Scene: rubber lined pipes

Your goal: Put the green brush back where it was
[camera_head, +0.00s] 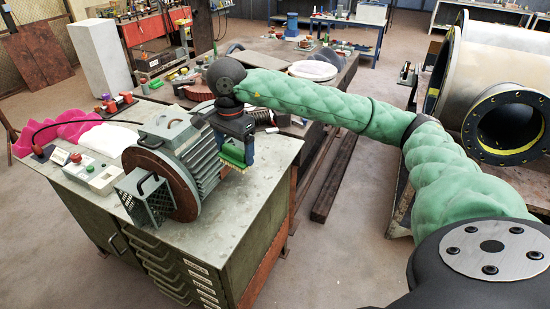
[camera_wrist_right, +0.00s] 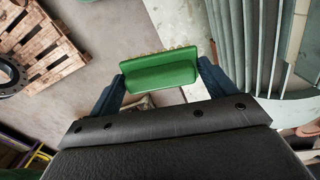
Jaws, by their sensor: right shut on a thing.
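The green brush (camera_head: 233,157) is held below my right gripper (camera_head: 238,145), beside the right side of the finned motor (camera_head: 180,150) on the workbench. In the right wrist view the brush (camera_wrist_right: 160,73) lies crosswise between the two fingers of my right gripper (camera_wrist_right: 162,84), which is shut on its ends. Pale bristles show along its far edge. The brush appears to be above the bench's right edge; its exact height I cannot tell. My left gripper is not in view.
The metal workbench (camera_head: 235,215) with drawers also carries a control box (camera_head: 92,172) and pink material (camera_head: 65,130). Another cluttered bench stands behind. Large pipes (camera_head: 490,75) stand at the right. A wooden pallet (camera_wrist_right: 40,42) shows in the wrist view.

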